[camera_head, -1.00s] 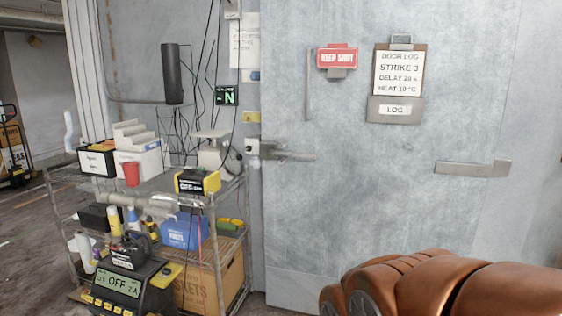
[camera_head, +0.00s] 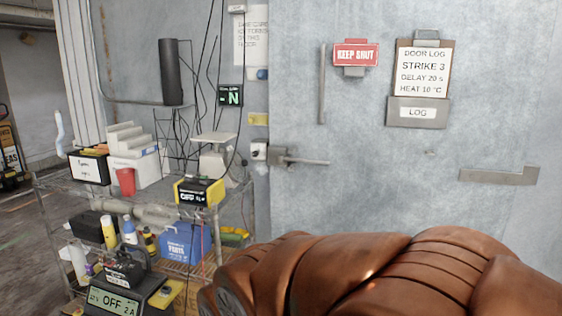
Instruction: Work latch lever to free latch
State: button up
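The latch lever (camera_head: 305,161) is a grey metal bar on the left edge of the freezer door (camera_head: 380,200). It points right and lies about level. Its mount sits beside a small white block (camera_head: 258,151) on the frame. The door looks closed against its frame. My copper-coloured arm crosses the bottom right, below the lever and apart from it in the picture. My gripper's fingers do not show, so its state is hidden.
A wire shelf rack (camera_head: 150,215) stands left of the door, holding a scale (camera_head: 214,155), a red cup (camera_head: 125,181), a blue bin (camera_head: 185,243) and a yellow-black device (camera_head: 199,191). A grey bracket (camera_head: 498,175) is on the door's right. Signs hang above.

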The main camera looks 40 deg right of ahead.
aim_at(281, 158)
jog(key=z, duration=0.1)
jog(key=i, duration=0.7)
jog(key=z, duration=0.7)
jog(key=i, duration=0.45)
jog(key=z, duration=0.35)
